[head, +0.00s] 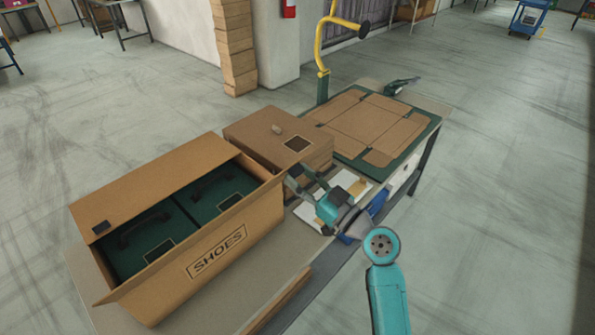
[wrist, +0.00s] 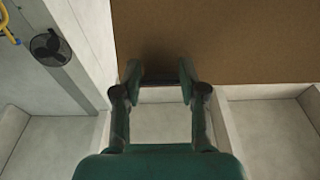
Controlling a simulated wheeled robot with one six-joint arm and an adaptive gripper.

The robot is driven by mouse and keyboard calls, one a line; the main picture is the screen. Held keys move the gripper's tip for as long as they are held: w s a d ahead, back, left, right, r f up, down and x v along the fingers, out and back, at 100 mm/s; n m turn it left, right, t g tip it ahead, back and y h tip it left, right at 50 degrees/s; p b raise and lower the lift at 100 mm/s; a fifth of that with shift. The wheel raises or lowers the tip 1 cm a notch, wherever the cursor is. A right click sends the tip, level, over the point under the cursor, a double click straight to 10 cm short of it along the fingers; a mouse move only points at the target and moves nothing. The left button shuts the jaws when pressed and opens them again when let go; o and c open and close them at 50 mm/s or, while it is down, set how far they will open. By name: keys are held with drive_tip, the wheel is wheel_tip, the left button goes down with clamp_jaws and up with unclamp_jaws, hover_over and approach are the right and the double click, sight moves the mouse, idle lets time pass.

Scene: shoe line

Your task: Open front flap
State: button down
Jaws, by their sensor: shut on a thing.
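A large cardboard box marked SHOES (head: 217,250) stands at the left of the table in the head view. Its top is open, a long back flap (head: 150,185) stands raised, and green boxes with dark handles (head: 150,243) lie inside. My gripper (head: 300,178) is at the box's right end, beside a smaller cardboard box (head: 265,137). In the wrist view my gripper (wrist: 160,78) is shut on the edge of a brown cardboard panel (wrist: 230,40), which I take for a flap. Which box that panel belongs to is unclear; the gripper hides the contact in the head view.
A flat cardboard blank (head: 365,122) lies on a green mat at the table's far end. A yellow curved post (head: 322,50) rises behind it. White sheets (head: 352,184) lie near my gripper. Open floor (head: 490,170) stretches to the right.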

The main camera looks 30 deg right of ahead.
drive_tip(key=shift+f, duration=0.5)
drive_tip(key=c, duration=0.7)
unclamp_jaws()
drive_tip(key=shift+o, duration=0.3)
drive_tip(key=shift+r, duration=0.2)
drive_tip(key=v, duration=1.2)
